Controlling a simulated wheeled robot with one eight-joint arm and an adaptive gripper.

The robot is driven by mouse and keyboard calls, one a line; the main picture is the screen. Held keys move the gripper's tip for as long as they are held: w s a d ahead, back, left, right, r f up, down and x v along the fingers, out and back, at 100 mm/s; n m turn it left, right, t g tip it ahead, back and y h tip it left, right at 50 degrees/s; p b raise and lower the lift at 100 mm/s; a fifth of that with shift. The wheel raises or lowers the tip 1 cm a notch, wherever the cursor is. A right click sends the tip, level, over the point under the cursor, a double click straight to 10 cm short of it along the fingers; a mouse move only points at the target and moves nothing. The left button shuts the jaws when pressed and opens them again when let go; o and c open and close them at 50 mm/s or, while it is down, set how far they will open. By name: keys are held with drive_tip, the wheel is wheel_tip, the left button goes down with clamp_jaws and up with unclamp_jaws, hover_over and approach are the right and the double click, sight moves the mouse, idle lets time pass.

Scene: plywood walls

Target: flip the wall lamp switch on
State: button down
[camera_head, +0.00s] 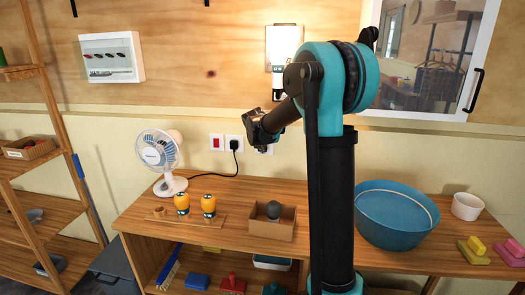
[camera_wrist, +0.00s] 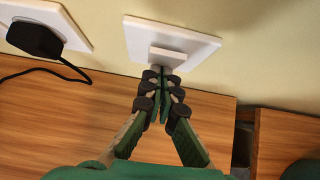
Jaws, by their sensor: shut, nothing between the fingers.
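The wall lamp (camera_head: 285,42) on the plywood wall glows bright white, partly hidden by my arm. In the wrist view, a white switch plate (camera_wrist: 196,52) with a raised rocker (camera_wrist: 167,57) is on the wall. My gripper (camera_wrist: 166,75) is shut and empty, its fingertips at the lower edge of the rocker. I cannot tell if they press on it. In the head view my gripper (camera_head: 260,141) is at the wall below the lamp and hides most of the switch plate.
A socket with a black plug (camera_wrist: 34,40) is left of the switch plate, and a red switch (camera_head: 217,142) is farther left. The fan (camera_head: 160,158), a cardboard box (camera_head: 272,229) and a blue basin (camera_head: 392,240) stand on the wooden bench (camera_head: 320,220) below.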

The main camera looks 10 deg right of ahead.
drive_tip(key=shift+r, duration=0.1)
drive_tip(key=shift+r, duration=0.75)
